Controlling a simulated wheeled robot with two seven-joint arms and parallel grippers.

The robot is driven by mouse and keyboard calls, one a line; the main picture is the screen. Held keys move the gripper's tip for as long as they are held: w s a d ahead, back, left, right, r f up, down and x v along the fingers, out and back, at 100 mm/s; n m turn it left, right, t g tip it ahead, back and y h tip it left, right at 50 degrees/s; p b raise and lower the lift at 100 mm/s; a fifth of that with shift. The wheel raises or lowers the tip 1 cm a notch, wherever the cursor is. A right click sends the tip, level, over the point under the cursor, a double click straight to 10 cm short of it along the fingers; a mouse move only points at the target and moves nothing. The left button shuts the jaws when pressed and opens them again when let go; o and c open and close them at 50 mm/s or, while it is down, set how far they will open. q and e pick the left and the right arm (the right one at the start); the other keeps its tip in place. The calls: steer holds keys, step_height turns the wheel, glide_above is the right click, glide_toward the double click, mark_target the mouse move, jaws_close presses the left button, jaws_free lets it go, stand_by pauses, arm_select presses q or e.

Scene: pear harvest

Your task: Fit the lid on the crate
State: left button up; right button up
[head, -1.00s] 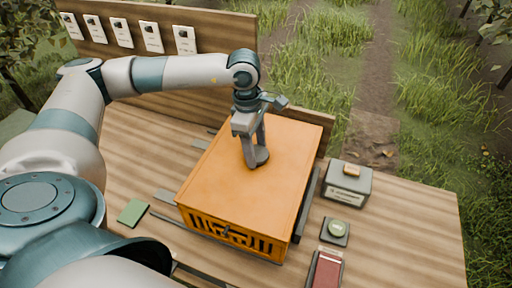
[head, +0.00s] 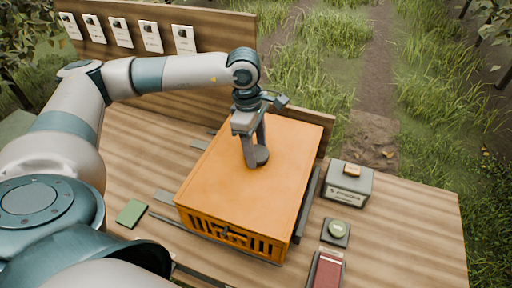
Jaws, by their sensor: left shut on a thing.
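The orange lid (head: 232,192) lies flat over the top of the orange slatted crate (head: 228,234), its edges lined up with the crate's walls as far as I can see. A dark round knob (head: 261,156) stands on the lid. My left gripper (head: 255,158) points down over the lid and is shut on the knob. The crate's inside is hidden by the lid. My right gripper is not in view.
Dark rails flank the crate on the wooden table (head: 405,225). A green block (head: 131,212) lies left. A backboard with several cards (head: 150,36) stands behind.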

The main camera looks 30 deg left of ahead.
arm_select(q)
steer(key=shift+b, duration=0.45)
stand_by(0.5)
steer(key=shift+f+b, duration=0.55)
steer(key=shift+b, duration=0.05)
steer(key=o, duration=1.4)
steer(key=shift+r, duration=0.1)
steer(key=shift+s+a+r+p, duration=0.15)
steer(key=shift+r+p, duration=0.6)
steer(key=shift+r, duration=1.05)
steer(key=shift+a+r+p, duration=0.3)
steer(key=shift+r+p, duration=0.4)
steer(key=shift+r, duration=1.1)
steer(key=shift+s+a+r+p, duration=0.15)
steer(key=shift+r+p, duration=0.6)
steer(key=shift+r, duration=1.05)
steer(key=shift+w, duration=0.1)
